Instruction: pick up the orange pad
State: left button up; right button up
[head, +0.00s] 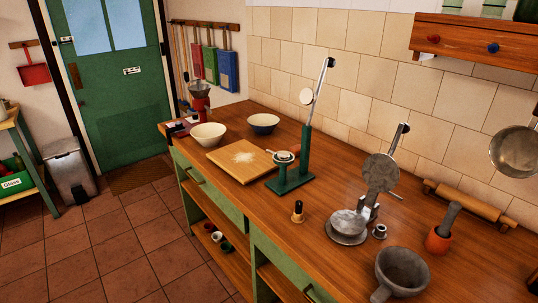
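I cannot make out an orange pad in the head view. The nearest in colour is an orange cup-like vessel (438,240) with a grey pestle-like handle standing in it, at the right of the wooden counter (300,240). Neither of my grippers is in view.
A green press (305,157), a grey metal press (347,227), a grey pot (402,270) and a floured board (240,161) stand on the counter. Bowls (208,135) sit at its far end. A rolling pin (470,201) lies by the tiled wall. The tiled floor (120,250) at left is mostly clear.

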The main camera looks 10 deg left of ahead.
aim_at(295, 150)
jog(key=j+z, duration=0.1)
jog(key=z, duration=0.25)
jog(key=j+z, duration=0.1)
jog(key=z, duration=0.25)
jog(key=j+z, duration=0.1)
jog(key=z, duration=0.3)
jog(key=j+z, duration=0.2)
jog(key=j, duration=0.25)
jog(key=k+j+z, duration=0.1)
jog(key=j+z, duration=0.15)
jog(key=j, duration=0.15)
jog(key=k+j+z, duration=0.2)
jog(key=j, duration=0.25)
jog(key=k+j+z, duration=0.1)
jog(key=j+z, duration=0.15)
jog(key=j, duration=0.15)
jog(key=k+j+z, duration=0.2)
jog(key=j, duration=0.2)
